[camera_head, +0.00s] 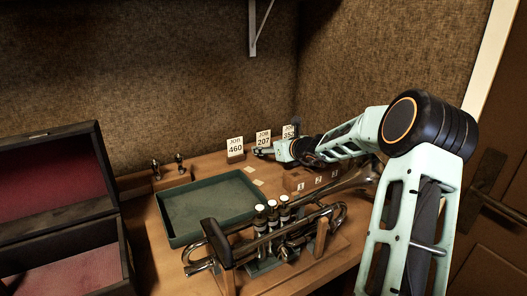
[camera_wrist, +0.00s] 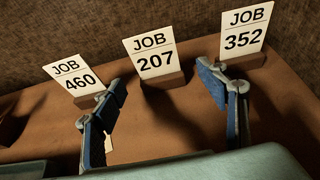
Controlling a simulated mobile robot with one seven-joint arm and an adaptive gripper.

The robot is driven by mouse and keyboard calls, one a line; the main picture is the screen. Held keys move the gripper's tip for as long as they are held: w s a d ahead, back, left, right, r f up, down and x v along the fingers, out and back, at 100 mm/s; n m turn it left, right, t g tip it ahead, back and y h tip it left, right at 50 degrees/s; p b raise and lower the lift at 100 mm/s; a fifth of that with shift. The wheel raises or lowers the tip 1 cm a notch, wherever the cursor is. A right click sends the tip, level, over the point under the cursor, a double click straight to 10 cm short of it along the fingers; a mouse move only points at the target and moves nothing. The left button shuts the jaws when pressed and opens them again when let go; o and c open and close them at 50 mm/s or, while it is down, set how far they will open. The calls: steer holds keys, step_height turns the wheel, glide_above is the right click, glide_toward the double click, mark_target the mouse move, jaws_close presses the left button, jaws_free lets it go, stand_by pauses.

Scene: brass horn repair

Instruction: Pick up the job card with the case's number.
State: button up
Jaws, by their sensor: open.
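Three white job cards stand in wooden holders at the back of the bench: job 460 (camera_head: 235,147) on the left, job 207 (camera_head: 263,138) in the middle, job 352 (camera_head: 289,131) on the right. The wrist view shows the same cards 460 (camera_wrist: 73,77), 207 (camera_wrist: 151,52) and 352 (camera_wrist: 245,28). My gripper (camera_wrist: 163,88) is open and empty, with its blue-padded fingers in front of card 207, one towards 460 and one towards 352. An open dark case (camera_head: 60,215) with red lining stands at the left; I can read no number on it.
A trumpet (camera_head: 285,235) lies on wooden supports at the front, beside a green tray (camera_head: 165,235). Small pegs in a block (camera_head: 167,177) stand behind the tray. A numbered wooden block (camera_head: 305,182) is below my forearm. The wall is close behind the cards.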

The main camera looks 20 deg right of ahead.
mark_target(263, 143)
steer(key=shift+x, duration=1.45)
steer(key=c, duration=1.3)
